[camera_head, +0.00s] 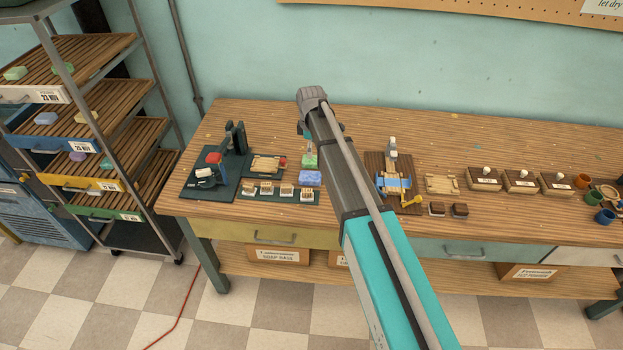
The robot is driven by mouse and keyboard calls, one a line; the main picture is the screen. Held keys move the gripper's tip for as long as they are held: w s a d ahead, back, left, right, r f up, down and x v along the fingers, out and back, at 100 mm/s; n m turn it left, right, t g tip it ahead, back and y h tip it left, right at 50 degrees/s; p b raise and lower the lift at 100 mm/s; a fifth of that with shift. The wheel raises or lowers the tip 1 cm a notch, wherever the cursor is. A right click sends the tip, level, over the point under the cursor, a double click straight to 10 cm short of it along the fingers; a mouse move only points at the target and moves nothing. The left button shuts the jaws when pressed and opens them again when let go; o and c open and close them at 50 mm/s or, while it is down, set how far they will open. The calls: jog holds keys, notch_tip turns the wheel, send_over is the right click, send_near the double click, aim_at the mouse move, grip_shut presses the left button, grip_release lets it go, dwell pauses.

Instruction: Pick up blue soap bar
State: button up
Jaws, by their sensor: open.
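A blue soap bar (310,178) lies on the wooden table, just in front of a green soap bar (309,161). My arm reaches in from the lower right, and its end is over the table, above and behind the blue bar in the picture. My gripper (306,131) points down there, largely hidden by my own arm. It is open, with nothing visible in it. The fingertips are too small and covered to make out, and I cannot tell their height above the table. The blue bar shows clear of my gripper, just left of the arm.
A press (392,150) stands right of my arm.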

jog(key=b, duration=0.9)
send_over(312, 176)
jog(key=shift+s+a+f, duration=0.1)
jog(key=shift+a+f, duration=0.05)
jog(key=shift+f, duration=4.15)
jog(key=shift+f, duration=0.1)
jog(key=shift+f+b, duration=2.35)
jog(key=shift+f, duration=0.2)
jog(key=c, duration=1)
jog(key=shift+c, duration=0.2)
jog(key=shift+r, duration=0.15)
